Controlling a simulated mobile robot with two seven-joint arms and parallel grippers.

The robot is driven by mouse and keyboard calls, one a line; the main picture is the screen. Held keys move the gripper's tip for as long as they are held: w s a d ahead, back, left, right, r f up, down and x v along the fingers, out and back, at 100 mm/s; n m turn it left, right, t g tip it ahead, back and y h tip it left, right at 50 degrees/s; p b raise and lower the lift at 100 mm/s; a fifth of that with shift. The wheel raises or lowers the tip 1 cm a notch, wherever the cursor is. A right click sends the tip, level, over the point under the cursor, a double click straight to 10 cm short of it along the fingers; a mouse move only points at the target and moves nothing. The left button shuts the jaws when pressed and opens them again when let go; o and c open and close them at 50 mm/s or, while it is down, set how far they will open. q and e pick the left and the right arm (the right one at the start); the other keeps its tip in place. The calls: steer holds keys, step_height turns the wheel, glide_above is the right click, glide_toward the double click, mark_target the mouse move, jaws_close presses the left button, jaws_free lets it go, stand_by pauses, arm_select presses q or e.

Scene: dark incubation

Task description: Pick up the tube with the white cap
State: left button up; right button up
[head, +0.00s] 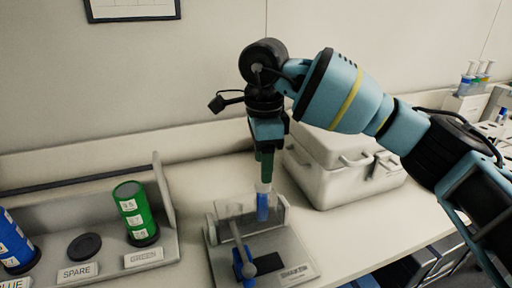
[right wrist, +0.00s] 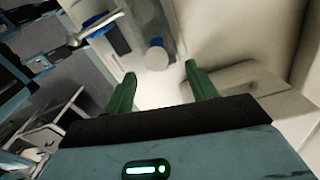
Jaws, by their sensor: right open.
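The tube (head: 263,207) has a blue body and a pale, whitish cap. It stands upright at the back of a grey stand (head: 290,258) on the counter. In the right wrist view its round pale cap (right wrist: 155,43) shows just beyond the fingertips, roughly between them, with blue beside it. My right gripper (head: 264,179) points down right above the tube, its green fingers close to the cap. In the right wrist view the two fingers (right wrist: 160,72) are apart with nothing between them. I cannot tell whether they touch the cap. My left gripper is not in view.
A grey lever and a blue clip (head: 242,264) sit at the front of the stand. A white case (head: 335,170) stands close behind on the right. On the left, a tray holds a green cylinder (head: 134,212), a blue cylinder (head: 14,243) and a dark disc (head: 84,246) at SPARE.

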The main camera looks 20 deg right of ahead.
mark_target(263, 188)
steer(key=shift+s+f, duration=0.15)
steer(key=shift+s, duration=0.2)
steer(key=shift+f, duration=0.35)
step_height(263, 188, down, 7)
steer(key=shift+r, duration=0.2)
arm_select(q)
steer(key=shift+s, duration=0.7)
arm_select(e)
steer(key=c, duration=1.1)
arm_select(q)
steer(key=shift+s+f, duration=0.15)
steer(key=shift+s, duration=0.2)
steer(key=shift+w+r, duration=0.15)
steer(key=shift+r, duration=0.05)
arm_select(e)
steer(key=shift+w, duration=0.2)
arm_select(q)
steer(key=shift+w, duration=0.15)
arm_select(e)
steer(key=o, duration=1.1)
